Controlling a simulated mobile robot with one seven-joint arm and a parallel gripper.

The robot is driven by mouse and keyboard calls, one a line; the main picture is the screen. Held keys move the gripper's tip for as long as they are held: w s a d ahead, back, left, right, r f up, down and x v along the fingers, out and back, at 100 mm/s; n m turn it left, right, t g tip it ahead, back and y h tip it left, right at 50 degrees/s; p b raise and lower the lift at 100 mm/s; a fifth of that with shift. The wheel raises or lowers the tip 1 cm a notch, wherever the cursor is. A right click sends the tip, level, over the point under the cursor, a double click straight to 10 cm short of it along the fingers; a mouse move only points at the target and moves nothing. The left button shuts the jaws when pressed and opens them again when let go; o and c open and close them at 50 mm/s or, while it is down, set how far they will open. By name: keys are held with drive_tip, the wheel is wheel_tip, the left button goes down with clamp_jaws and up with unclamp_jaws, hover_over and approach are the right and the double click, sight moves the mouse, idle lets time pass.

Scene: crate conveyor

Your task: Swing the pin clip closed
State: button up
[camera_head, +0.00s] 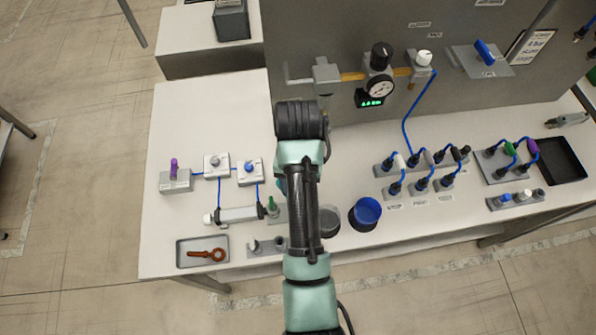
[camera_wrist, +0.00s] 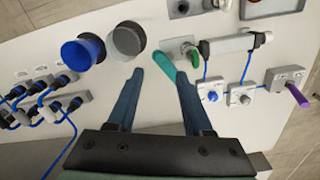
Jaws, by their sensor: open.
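In the wrist view, my gripper (camera_wrist: 160,75) is open and empty, with its two blue fingers apart above the white bench. A teal bar (camera_wrist: 163,64) shows just ahead of and between the fingertips; it looks like the pin clip, but I cannot be sure. It lies slanted beside a grey plate (camera_wrist: 175,45) and a dark green knob (camera_wrist: 194,57) at the cylinder's rod end. I cannot tell whether fingers and bar touch. In the head view, the green knob (camera_head: 272,204) stands left of my arm, which hides the gripper.
The grey cylinder (camera_head: 240,214) lies left of the knob. A blue cup (camera_head: 366,212) and a grey cup (camera_head: 329,219) stand right of my arm. A tray (camera_head: 202,252) holds an orange-brown eyed part.

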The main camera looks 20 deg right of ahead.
wheel_tip(320, 180, down, 8)
drive_tip(key=shift+f+p, duration=0.1)
drive_tip(key=shift+p, duration=0.3)
clamp_jaws()
